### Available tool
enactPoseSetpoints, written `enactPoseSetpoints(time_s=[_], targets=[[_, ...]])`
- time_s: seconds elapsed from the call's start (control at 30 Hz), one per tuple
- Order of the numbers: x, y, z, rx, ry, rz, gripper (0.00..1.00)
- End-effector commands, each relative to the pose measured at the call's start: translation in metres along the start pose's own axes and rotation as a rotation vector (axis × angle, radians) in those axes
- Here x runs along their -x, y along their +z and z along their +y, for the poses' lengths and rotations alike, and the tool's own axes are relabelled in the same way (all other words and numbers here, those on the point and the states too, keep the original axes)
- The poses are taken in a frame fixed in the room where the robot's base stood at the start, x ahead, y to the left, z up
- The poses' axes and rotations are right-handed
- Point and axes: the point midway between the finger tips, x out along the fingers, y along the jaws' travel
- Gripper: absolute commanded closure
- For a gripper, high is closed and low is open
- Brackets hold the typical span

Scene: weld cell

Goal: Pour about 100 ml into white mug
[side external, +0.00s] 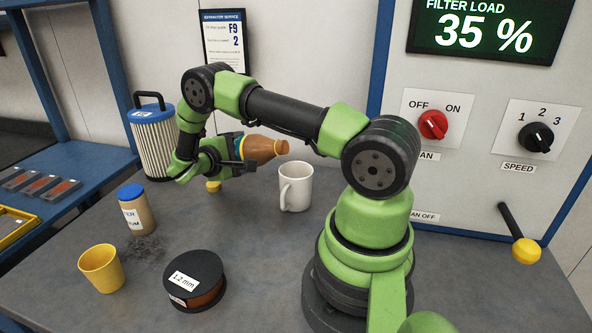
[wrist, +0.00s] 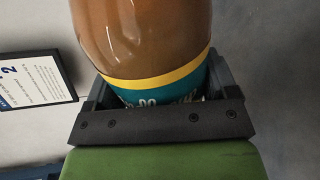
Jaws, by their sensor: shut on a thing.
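My gripper (side external: 236,150) is shut on an orange-brown bottle (side external: 262,149) with a teal and yellow label. The bottle lies almost level in the air, its neck pointing right toward the white mug. In the wrist view the bottle (wrist: 145,35) fills the middle, between the jaws (wrist: 160,95). The white mug (side external: 297,188) stands upright on the bench, its handle to the left. The bottle's mouth is above and a little left of the mug's rim. No stream of liquid shows, and the inside of the mug is mostly hidden.
A yellow cup (side external: 101,270), a black spool (side external: 195,282), a blue-lidded jar (side external: 136,212) and a filter cartridge (side external: 152,140) stand on the bench. A control panel (side external: 480,120) with knobs is behind. A lever with a yellow knob (side external: 525,251) is at right.

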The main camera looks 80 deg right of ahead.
Motion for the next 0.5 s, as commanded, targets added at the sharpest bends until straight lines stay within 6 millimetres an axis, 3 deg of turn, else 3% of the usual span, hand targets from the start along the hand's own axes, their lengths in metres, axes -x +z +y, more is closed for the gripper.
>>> enactPoseSetpoints(time_s=[0.5], targets=[[0.004, 0.014, 0.017, -0.148, 0.000, 0.039, 0.59]])
